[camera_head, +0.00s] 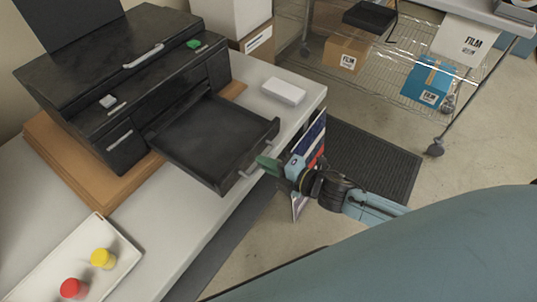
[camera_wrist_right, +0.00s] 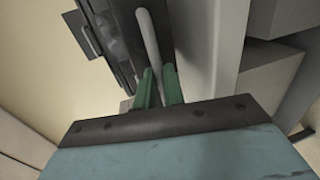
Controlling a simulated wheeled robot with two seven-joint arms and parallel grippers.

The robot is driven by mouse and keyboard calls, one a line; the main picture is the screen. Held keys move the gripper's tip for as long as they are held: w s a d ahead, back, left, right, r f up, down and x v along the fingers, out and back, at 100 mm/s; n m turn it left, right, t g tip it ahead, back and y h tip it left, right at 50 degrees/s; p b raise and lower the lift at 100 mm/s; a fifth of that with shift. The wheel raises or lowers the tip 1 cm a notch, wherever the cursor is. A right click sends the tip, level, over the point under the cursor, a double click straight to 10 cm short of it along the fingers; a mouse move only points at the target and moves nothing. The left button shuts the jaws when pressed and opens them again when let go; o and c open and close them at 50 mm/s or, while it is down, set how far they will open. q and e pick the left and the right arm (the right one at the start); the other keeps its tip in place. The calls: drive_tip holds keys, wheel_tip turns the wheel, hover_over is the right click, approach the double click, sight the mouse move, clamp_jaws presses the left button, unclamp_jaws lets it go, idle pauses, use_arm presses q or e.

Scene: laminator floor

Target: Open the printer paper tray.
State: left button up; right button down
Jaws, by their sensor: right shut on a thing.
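The black printer (camera_head: 130,75) stands on a brown board on the white table. Its paper tray (camera_head: 205,135) is pulled out of the front towards the table's edge and looks empty inside. A light grey handle (camera_head: 256,158) runs along the tray's front face. My right gripper (camera_head: 266,163) has green fingertips at this handle. In the right wrist view, the green fingers (camera_wrist_right: 160,88) are on either side of the pale handle bar (camera_wrist_right: 147,35), shut on it. My left gripper is not in view.
A white tray (camera_head: 45,262) with a red-capped and a yellow-capped bottle lies at the near left. A small white box (camera_head: 284,91) sits right of the paper tray. A wire shelf (camera_head: 385,75) with boxes stands beyond a dark floor mat (camera_head: 375,160).

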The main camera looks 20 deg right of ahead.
drive_tip(key=shift+s, duration=0.1)
drive_tip(key=c, duration=1.5)
unclamp_jaws()
drive_tip(key=shift+d, duration=0.1)
drive_tip(key=b+v, duration=0.1)
drive_tip(key=v, duration=1.2)
drive_tip(key=shift+s, duration=0.15)
drive_tip(key=shift+d, duration=0.1)
drive_tip(key=s+d+f+m+g+h+b, duration=0.1)
drive_tip(key=s+d+f+m+h+b, duration=0.2)
drive_tip(key=f, duration=0.7)
drive_tip(key=s+d+f+m+g+h+b, duration=0.1)
drive_tip(key=d+f+m+h, duration=0.15)
drive_tip(key=f+m, duration=0.45)
drive_tip(key=s+d+f+m+g+h+b, duration=0.1)
drive_tip(key=d+f+m+h+b, duration=0.15)
drive_tip(key=f, duration=0.95)
drive_tip(key=s+a+f+m+g+b, duration=0.2)
drive_tip(key=s+a+f+m+g, duration=0.2)
drive_tip(key=s+f, duration=0.7)
drive_tip(key=s+a+f+m+g+b, duration=0.2)
drive_tip(key=s+a+f+m+g, duration=0.2)
drive_tip(key=s+f, duration=0.8)
drive_tip(key=shift+m+g, duration=0.6)
drive_tip(key=shift+m, duration=0.15)
